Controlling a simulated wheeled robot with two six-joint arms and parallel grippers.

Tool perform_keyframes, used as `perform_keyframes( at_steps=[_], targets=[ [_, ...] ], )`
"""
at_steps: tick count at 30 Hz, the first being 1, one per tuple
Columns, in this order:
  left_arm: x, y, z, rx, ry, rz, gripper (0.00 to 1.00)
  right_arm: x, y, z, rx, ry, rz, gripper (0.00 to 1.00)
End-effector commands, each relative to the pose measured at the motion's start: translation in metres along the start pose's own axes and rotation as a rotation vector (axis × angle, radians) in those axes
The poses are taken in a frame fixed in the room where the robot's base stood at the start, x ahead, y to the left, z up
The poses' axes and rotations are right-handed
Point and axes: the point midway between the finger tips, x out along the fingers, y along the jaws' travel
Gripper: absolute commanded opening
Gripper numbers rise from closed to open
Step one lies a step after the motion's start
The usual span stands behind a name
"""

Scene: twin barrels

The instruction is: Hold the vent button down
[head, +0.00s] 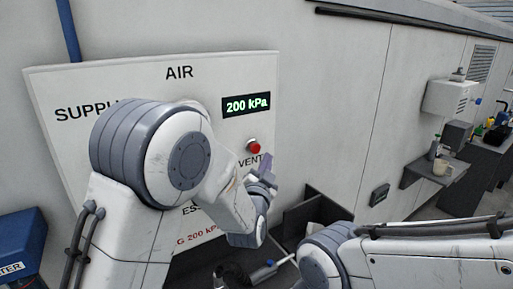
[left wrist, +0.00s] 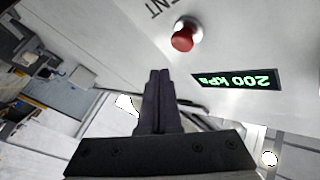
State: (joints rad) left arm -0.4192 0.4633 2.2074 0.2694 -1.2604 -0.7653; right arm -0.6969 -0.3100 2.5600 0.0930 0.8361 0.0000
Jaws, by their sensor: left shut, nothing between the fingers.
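The red vent button (head: 254,147) sits on the white AIR panel (head: 150,85), just above the label VENT. The button also shows in the left wrist view (left wrist: 183,41), near the top. A green display (head: 246,105) above it reads 200 kPa. My left gripper (head: 268,163) is beside and just below the button in the head view. In the left wrist view its dark fingers (left wrist: 160,78) are together with nothing between them. Their tips appear apart from the button, below it in that picture. My left arm hides part of the panel's lettering. I see no right gripper.
A blue box (head: 22,240) stands at the lower left. A dark open bin (head: 300,217) is below the panel on the right. A shelf (head: 436,172) with small items and a wall box (head: 450,98) are farther right. My other arm crosses the lower right.

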Motion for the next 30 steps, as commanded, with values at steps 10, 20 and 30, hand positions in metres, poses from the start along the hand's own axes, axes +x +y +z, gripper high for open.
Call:
perform_keyframes(
  at_steps=[10,20,30],
  targets=[
    [0.019,-0.013,0.014,0.0,0.0,0.001,0.0,0.007,0.001,0.0,0.001,0.0,0.0,0.52],
    [0.02,-0.014,0.014,0.0,0.001,0.001,0.0,0.006,0.001,0.0,0.001,0.0,0.0,0.52],
    [0.02,-0.014,0.014,0.0,0.001,0.001,0.0,0.006,0.001,0.0,0.001,0.0,0.0,0.52]
  ],
)
